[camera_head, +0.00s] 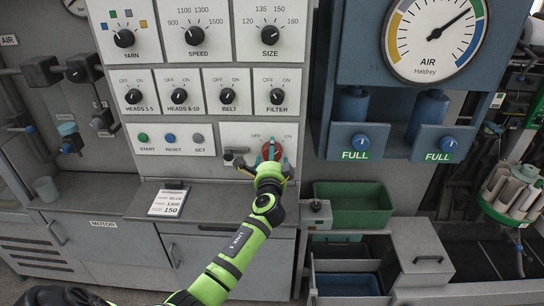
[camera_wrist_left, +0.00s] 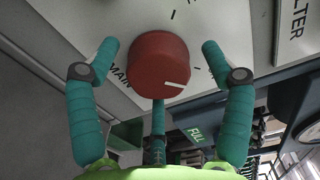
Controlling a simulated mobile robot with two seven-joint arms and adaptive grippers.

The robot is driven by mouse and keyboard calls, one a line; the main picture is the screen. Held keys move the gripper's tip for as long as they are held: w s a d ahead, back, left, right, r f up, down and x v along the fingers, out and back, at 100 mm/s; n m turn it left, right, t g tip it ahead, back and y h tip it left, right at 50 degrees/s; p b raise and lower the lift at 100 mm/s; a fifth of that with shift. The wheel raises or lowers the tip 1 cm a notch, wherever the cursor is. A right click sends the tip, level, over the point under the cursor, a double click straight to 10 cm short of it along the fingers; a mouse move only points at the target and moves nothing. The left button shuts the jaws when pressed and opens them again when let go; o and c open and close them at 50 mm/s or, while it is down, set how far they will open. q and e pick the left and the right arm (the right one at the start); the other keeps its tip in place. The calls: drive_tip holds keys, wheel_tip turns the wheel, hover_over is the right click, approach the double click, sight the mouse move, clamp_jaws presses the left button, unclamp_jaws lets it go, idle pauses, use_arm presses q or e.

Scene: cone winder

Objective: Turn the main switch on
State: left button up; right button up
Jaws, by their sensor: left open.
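The main switch is a red round knob (camera_head: 272,149) on a white panel, with OFF and ON printed above it. In the left wrist view the red knob (camera_wrist_left: 158,65) fills the middle, with a white pointer line on its face toward the right and the word MAIN beside it. I cannot tell which label the pointer meets. My left gripper (camera_head: 271,165) is at the knob. Its teal fingers (camera_wrist_left: 157,55) are spread open on either side of the knob, with visible gaps. My right gripper is not in view.
Smaller black knobs, such as the filter knob (camera_head: 276,97), sit above on the panel. A grey ledge (camera_head: 215,205) with a label card (camera_head: 169,202) lies below. A green bin (camera_head: 352,205) stands to the right, under the blue air regulators (camera_head: 357,140).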

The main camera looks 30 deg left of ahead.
use_arm(q)
drive_tip(key=v, duration=1.2)
drive_tip(key=shift+f, duration=0.1)
